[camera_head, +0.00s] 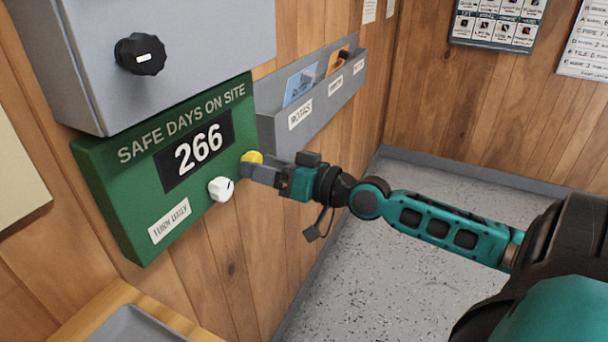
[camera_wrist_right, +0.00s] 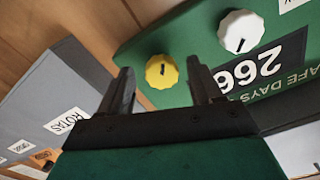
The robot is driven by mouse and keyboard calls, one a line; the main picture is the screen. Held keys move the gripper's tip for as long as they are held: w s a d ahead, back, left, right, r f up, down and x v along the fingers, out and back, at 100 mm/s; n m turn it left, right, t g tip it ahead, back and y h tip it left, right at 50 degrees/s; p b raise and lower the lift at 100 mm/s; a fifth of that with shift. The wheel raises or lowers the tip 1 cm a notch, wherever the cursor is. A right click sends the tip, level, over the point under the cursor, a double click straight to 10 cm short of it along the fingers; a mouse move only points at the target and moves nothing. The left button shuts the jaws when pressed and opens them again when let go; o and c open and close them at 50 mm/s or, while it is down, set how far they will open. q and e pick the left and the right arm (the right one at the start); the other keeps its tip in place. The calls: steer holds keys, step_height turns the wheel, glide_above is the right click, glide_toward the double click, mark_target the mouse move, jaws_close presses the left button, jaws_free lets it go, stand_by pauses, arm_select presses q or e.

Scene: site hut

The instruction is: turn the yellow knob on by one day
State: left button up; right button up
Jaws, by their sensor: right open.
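The yellow knob (camera_head: 252,156) is on the right edge of the green board (camera_head: 120,190) reading "SAFE DAYS ON SITE" and 266. It also shows in the right wrist view (camera_wrist_right: 162,71) as a round dial with a dark mark. My right gripper (camera_head: 247,170) is at the knob and partly covers it in the head view. In the wrist view its two fingers are open (camera_wrist_right: 160,82), one on each side of the knob, with gaps; contact is not visible. A white knob (camera_head: 221,189) is left of and below the yellow one. My left gripper is not in view.
A grey box with a black knob (camera_head: 140,54) is above the board. A grey wall rack (camera_head: 312,100) labelled "ROTAS" holds cards to the right. A wooden ledge with a grey tray (camera_head: 137,325) is below. The floor to the right is clear.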

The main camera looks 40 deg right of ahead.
arm_select(q)
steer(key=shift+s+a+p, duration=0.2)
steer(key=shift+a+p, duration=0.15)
steer(key=shift+p, duration=0.15)
arm_select(e)
steer(key=v, duration=1.1)
steer(key=shift+s, duration=0.35)
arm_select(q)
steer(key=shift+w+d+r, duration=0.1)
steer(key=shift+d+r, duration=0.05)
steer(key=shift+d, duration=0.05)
arm_select(e)
steer(key=shift+d, duration=0.1)
